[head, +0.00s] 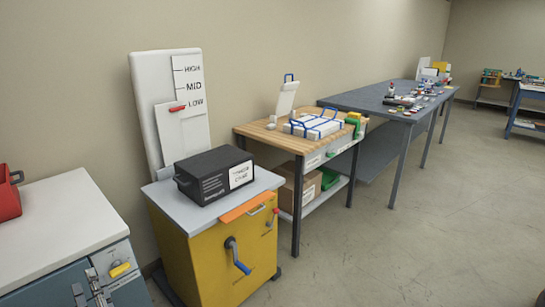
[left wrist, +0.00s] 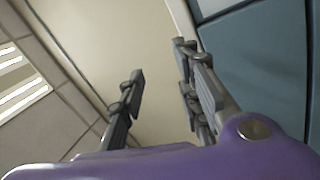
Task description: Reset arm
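In the left wrist view my left gripper (left wrist: 166,82) has its two dark fingers spread apart, with nothing between them. Whether that finger touches the panel I cannot tell. My right gripper is in neither view.
A yellow cabinet (head: 208,268) with a blue-handled crank (head: 240,262) carries a black box (head: 213,174). A white HIGH/MID/LOW board (head: 146,110) stands behind. A white-topped counter (head: 60,225) is at left, a wooden bench (head: 257,133) beyond. Floor at right is clear.

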